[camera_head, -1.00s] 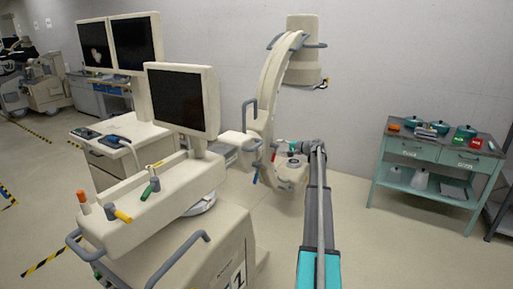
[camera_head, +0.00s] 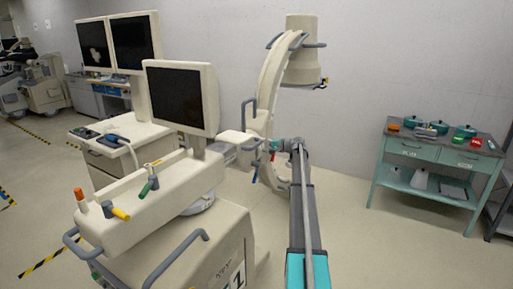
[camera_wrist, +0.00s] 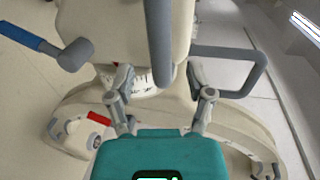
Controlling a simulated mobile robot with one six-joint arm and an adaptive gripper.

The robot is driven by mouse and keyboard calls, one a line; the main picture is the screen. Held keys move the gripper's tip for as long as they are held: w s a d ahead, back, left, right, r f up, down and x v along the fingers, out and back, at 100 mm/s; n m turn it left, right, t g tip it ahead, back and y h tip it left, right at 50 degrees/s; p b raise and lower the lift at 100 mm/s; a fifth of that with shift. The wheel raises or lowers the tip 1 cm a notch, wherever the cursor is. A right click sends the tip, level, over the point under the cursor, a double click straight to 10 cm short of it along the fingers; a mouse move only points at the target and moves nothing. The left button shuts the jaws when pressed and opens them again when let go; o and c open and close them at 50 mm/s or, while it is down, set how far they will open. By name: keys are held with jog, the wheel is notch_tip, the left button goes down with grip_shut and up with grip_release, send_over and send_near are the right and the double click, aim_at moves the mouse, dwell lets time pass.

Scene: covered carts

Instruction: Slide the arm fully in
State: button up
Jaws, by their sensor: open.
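A cream C-shaped arm (camera_head: 270,75) with a drum-shaped head (camera_head: 302,48) stands at the front of a wheeled cart (camera_head: 160,200). Behind the C, a short horizontal part (camera_head: 236,139) joins it to the cart. In the wrist view, a grey upright bar handle (camera_wrist: 160,45) hangs in front of the cream housing, and a scale with dark marks (camera_wrist: 150,80) shows below it. My gripper (camera_wrist: 165,92) is open, its fingers on either side of the bar's lower end and apart from it. In the head view, my gripper (camera_head: 274,147) is low beside the C, partly hidden by my arm.
A blue-tipped lever (camera_wrist: 30,38) is at upper left and a grey loop handle (camera_wrist: 235,70) at right in the wrist view. The cart carries a monitor (camera_head: 180,97). A teal side table (camera_head: 425,165) with pots stands right. Floor between is clear.

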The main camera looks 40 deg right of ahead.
aim_at(257, 145)
jog(key=shift+b+x, duration=0.4)
jog(key=shift+x, duration=1.8)
jog(key=shift+c, duration=0.2)
grip_shut()
